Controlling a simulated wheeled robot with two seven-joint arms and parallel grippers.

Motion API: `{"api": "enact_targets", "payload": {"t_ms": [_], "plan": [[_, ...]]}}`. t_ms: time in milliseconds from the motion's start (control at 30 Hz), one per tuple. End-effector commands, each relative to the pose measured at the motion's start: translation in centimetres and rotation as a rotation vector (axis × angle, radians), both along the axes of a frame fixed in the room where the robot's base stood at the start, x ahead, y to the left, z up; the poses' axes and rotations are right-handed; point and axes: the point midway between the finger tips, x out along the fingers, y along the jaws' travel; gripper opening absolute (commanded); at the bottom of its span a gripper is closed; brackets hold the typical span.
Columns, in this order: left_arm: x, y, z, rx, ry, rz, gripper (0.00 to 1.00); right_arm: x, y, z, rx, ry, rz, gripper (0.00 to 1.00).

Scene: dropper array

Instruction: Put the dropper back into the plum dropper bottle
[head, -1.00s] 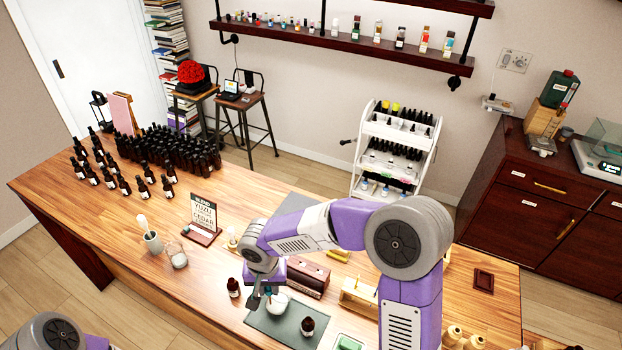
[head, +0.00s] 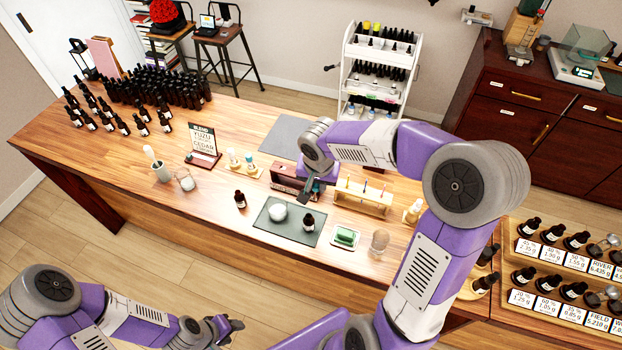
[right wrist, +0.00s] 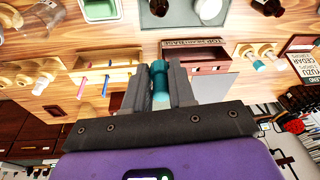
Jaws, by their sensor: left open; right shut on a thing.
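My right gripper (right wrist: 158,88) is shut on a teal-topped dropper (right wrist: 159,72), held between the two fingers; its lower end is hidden. In the head view this gripper (head: 312,193) is over the right end of the dark red box, beside the dropper rack, and the dropper cannot be made out. A dark dropper bottle (head: 308,223) stands on the grey-green mat (head: 280,237), right of a white round bowl (head: 278,213). Another dark bottle (head: 240,200) stands left of the mat. I cannot tell which bottle is plum. My left gripper (head: 228,326) is open and empty, in front of the table.
A wooden rack (head: 362,205) with coloured droppers stands right of the dark red box (head: 285,181). A sign (head: 203,145) and many dark bottles (head: 160,90) stand at the left.

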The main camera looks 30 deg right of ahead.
Motion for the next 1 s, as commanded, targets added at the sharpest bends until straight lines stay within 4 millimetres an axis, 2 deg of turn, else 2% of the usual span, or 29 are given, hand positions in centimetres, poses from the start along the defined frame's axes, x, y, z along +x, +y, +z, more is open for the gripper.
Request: {"api": "enact_targets", "payload": {"t_ms": [100,367,733,1000], "plan": [[-0.1,0.3,-0.1,0.004,0.004,0.007,0.47,0.1,1.0,0.1,0.001,0.000,0.011,0.16],[0.0,0.3,-0.9,0.003,0.002,0.007,0.47,0.1,1.1,-1.2,-0.022,0.033,0.032,0.16],[0.0,0.4,-4.8,0.004,0.003,0.008,0.47,0.1,1.0,-4.9,-0.041,0.056,0.048,0.16],[0.0,0.3,-5.5,0.004,0.002,0.007,0.47,0.1,0.9,-5.5,-0.040,0.056,0.049,0.16]]}}
